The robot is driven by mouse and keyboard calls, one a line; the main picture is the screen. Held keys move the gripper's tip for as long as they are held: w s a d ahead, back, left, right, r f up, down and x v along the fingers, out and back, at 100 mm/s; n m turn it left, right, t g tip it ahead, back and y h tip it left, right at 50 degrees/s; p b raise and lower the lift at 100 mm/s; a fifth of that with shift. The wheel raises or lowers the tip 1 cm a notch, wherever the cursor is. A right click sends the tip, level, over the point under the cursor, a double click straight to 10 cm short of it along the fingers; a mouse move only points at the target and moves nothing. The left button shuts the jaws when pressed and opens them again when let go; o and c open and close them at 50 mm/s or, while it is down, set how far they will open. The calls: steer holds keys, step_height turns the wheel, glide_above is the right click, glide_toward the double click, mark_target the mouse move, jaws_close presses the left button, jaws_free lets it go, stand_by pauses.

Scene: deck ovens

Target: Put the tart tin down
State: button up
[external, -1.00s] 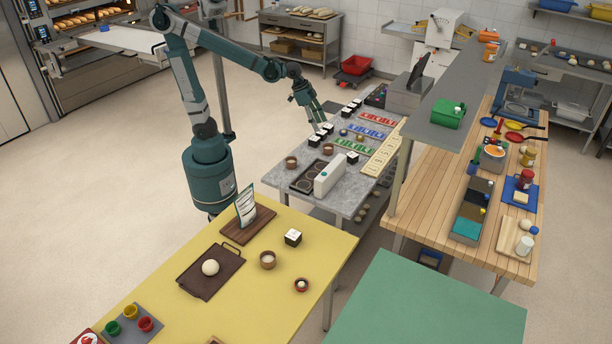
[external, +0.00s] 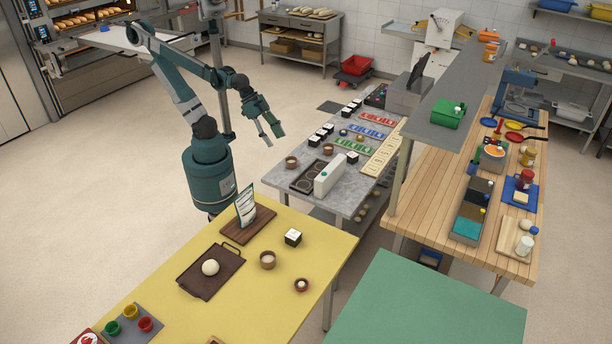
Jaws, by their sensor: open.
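My gripper (external: 271,137) is open with nothing between its fingers. It hangs in the air just left of the grey counter (external: 348,207), with the floor behind it in the picture. No tart tin can be told for sure at this size. Small brown round dishes stand on the grey counter, one at the near left (external: 291,162) and one further back (external: 328,149). A dark tray with round wells (external: 308,177) lies at the counter's near end.
A white block-shaped container (external: 328,177) stands beside the dark tray. Several black-and-white cubes line the counter's left side, near red, blue and green moulds (external: 352,145). A yellow table (external: 315,225) stands in front. Open floor lies left of the counter.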

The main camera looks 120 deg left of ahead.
steer(key=shift+m, duration=0.3)
steer(key=shift+s+d+f, duration=0.3)
steer(key=shift+s+d, duration=0.5)
steer(key=shift+d, duration=0.2)
steer(key=shift+s+d+f, duration=0.3)
steer(key=shift+s+d, duration=0.5)
steer(key=shift+d, duration=0.15)
